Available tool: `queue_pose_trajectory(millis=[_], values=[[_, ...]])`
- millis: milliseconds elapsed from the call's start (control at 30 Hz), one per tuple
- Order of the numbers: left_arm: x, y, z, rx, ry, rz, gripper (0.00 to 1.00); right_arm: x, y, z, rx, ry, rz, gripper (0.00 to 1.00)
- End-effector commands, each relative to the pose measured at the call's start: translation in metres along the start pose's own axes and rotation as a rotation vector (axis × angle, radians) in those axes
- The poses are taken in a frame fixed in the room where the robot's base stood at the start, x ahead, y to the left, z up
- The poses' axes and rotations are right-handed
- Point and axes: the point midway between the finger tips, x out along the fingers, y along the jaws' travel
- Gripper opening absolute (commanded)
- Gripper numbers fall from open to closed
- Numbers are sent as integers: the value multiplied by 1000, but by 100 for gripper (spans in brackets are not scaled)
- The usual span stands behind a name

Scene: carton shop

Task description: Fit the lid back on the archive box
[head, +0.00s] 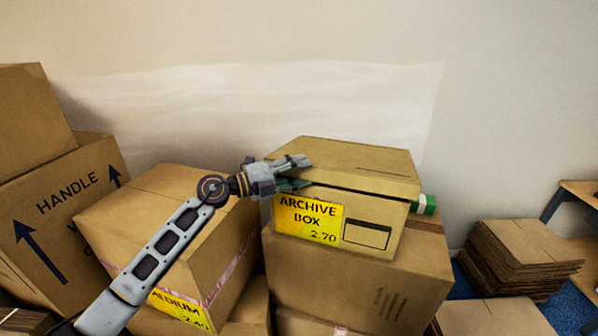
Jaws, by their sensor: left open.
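The archive box (375,230) is a brown carton with a yellow "ARCHIVE BOX 2.70" label on its front. It stands on top of a larger carton. Its lid (350,157) lies over the top of the box, with a dark line between lid and body along the front. I cannot tell whether the lid is fully seated. My left gripper (309,172) is open at the lid's left front corner, its fingers pointing right and overlapping the lid's edge in the picture. I cannot tell whether they touch it. My right gripper is not in view.
A larger carton (350,280) supports the archive box. A "MEDIUM" carton (180,215) stands left, beyond it cartons marked "HANDLE" (60,225). A green and white item (427,205) shows at the box's right side. Flat cardboard stacks (520,255) lie at right. The wall is behind.

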Motion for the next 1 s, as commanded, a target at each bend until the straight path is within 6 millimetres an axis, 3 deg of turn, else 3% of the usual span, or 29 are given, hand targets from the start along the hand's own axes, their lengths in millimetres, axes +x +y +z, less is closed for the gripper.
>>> queue_pose_trajectory(millis=[200, 1000], values=[[0, -10, 0, -1, 1, 4, 48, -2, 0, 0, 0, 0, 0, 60], [-86, -8, 0, -1, -1, 4, 48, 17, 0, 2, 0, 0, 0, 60]])
